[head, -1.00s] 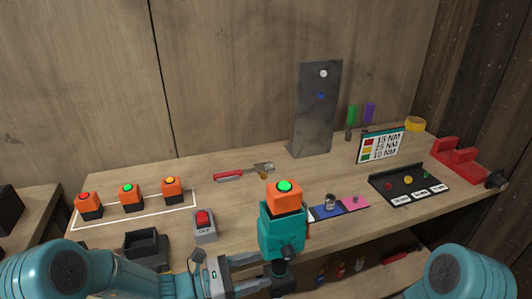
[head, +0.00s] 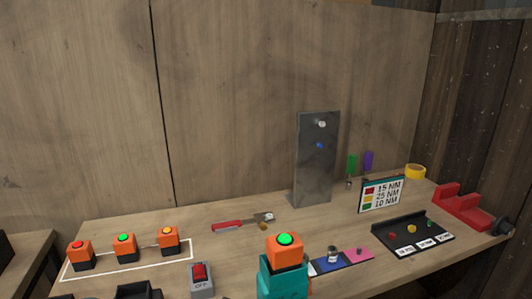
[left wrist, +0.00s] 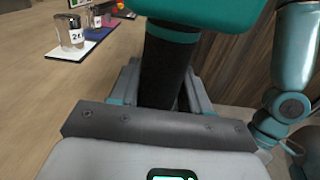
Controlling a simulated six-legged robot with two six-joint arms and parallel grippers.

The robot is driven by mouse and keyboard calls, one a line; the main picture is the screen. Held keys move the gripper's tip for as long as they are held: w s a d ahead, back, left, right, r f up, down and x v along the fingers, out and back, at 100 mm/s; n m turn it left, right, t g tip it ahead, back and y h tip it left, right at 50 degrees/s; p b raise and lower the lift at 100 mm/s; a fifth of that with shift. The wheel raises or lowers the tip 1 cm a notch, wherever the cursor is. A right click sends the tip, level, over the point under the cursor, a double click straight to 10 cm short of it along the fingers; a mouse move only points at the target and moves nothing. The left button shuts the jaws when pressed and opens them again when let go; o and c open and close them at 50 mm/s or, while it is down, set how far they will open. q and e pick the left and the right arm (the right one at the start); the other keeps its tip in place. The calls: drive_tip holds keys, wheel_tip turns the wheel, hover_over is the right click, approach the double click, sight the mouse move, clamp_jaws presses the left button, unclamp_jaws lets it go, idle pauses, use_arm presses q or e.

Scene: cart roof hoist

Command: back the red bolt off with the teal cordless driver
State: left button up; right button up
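In the left wrist view my left gripper (left wrist: 163,92) is shut around the driver's black handle (left wrist: 166,62). A grey upright plate (head: 314,175) bears a pale bolt (head: 321,124) and a blue bolt (head: 319,146). I see no red bolt on the plate; whether the small red piece (head: 392,237) in the black tray is a bolt I cannot tell. My right gripper is out of view.
Orange blocks with red, green and yellow buttons (head: 124,248) stand inside a white outline at left. A grey switch box (head: 201,279), a red-handled tool (head: 228,226), a torque sign (head: 381,194), a black tray (head: 438,240) and a red rack (head: 465,206) share the bench.

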sight(282, 286)
use_arm(q)
clamp_jaws()
drive_tip(key=shift+w+r+p, duration=0.1)
drive_tip(key=shift+r+p, duration=0.3)
drive_tip(key=shift+r, duration=0.1)
drive_tip(key=shift+r+p, duration=3.4)
drive_tip(key=shift+r, duration=1.95)
